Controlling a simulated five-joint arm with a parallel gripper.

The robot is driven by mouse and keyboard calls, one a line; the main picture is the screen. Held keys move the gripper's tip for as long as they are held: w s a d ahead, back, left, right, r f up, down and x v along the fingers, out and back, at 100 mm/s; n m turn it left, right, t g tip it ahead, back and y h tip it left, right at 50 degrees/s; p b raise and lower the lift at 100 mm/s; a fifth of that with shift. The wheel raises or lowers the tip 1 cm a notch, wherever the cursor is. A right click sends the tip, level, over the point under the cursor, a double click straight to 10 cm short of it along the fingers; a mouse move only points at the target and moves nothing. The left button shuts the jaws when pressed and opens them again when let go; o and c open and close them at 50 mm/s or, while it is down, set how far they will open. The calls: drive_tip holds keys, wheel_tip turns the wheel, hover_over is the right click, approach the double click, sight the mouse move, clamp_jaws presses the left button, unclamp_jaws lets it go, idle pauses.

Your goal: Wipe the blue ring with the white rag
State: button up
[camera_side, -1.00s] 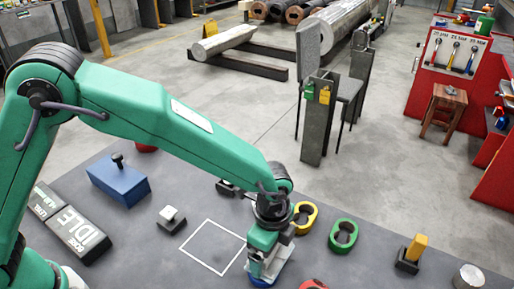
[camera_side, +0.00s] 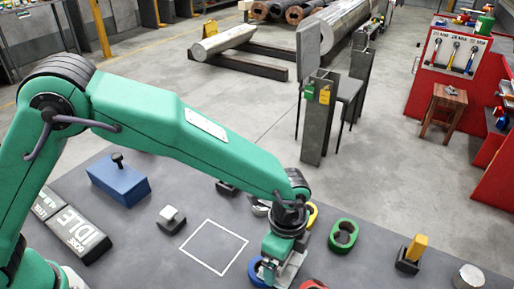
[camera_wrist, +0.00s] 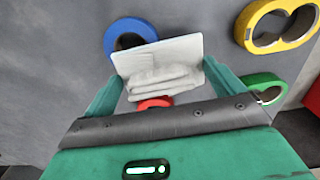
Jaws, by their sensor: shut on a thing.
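My gripper (camera_wrist: 158,82) is shut on the white rag (camera_wrist: 160,62), which spans between its two green fingers in the wrist view. The blue ring (camera_wrist: 113,36) lies on the table, partly covered by the rag's upper left part in that view. In the side view the blue ring (camera_side: 256,270) shows just left of my gripper (camera_side: 278,262), partly hidden by it. The rag (camera_side: 291,268) shows low at the gripper. I cannot tell whether the rag touches the ring.
A yellow double ring (camera_wrist: 246,31), a green one (camera_side: 343,248) and a red one (camera_side: 313,285) lie close by. A white square outline (camera_side: 214,222) marks bare table to the left. A yellow block (camera_side: 417,247) and a metal cylinder (camera_side: 468,276) stand right.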

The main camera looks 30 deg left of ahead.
drive_tip(key=shift+r, duration=4.05)
